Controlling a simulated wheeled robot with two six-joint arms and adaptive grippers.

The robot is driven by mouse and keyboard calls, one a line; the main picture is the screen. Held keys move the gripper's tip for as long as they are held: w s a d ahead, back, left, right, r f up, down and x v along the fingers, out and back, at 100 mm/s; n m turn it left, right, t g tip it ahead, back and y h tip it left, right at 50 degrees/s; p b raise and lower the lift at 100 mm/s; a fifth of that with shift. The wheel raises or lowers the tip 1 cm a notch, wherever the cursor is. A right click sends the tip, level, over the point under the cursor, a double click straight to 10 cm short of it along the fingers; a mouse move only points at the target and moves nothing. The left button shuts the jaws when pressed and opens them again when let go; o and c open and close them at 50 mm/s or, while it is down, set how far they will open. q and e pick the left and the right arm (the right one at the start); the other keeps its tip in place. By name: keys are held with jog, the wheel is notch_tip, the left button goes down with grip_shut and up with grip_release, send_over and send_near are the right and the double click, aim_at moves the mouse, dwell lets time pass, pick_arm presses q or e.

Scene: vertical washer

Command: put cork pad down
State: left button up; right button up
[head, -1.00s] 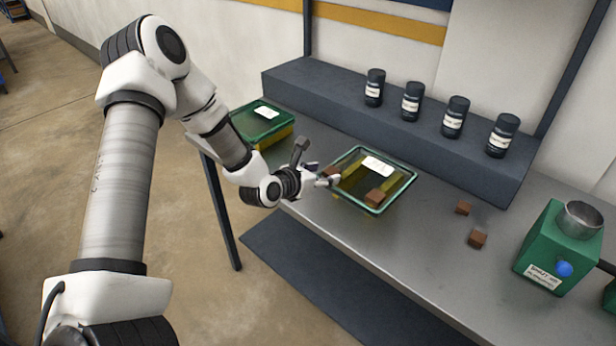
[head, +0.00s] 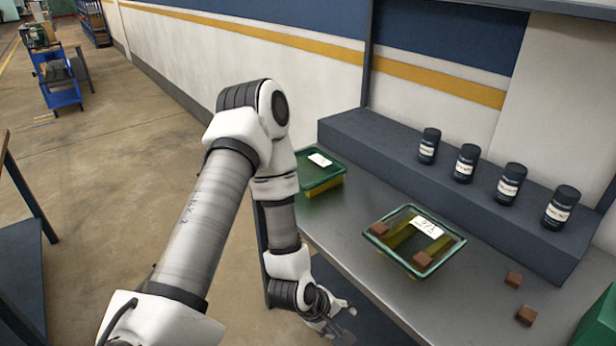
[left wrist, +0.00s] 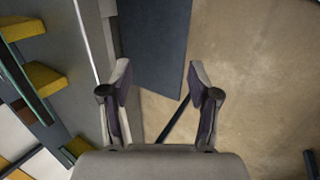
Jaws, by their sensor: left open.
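Brown block-like pads, which look like the cork pads, lie at two corners of a green-rimmed clear tray: one at the left corner (head: 379,229) and one at the near corner (head: 421,260). Two more brown pads, one farther (head: 513,279) and one nearer (head: 526,315), lie on the bench right of the tray (head: 455,243). My left gripper (head: 338,325) is beside the bench's front edge, apart from the tray. In the left wrist view my left gripper (left wrist: 160,85) is open, with nothing between its fingers. My right gripper is not in view.
A second green-rimmed tray (head: 334,181) stands at the bench's far left. Several dark jars (head: 465,163) stand on a raised ledge (head: 375,137). A green box (head: 598,325) is at the right edge. Bare bench (head: 345,235) lies between the trays.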

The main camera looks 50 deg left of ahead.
pick_arm(q)
jog(key=s+d+f+m+g, duration=0.3)
jog(key=s+f+m, duration=0.2)
jog(key=s+m, duration=0.3)
jog(key=s+d+f+m+g+y, duration=0.1)
jog(key=s+d+f+m+g, duration=0.2)
jog(key=s+f+m, duration=0.2)
jog(key=s+m, duration=0.2)
jog(key=m, duration=0.1)
jog(key=shift+s, duration=0.35)
jog(key=shift+y, duration=0.3)
notch_tip(320, 180, down, 5)
jog(key=b, duration=0.4)
jog(key=shift+w+r+b, duration=0.15)
jog(key=shift+b, duration=0.2)
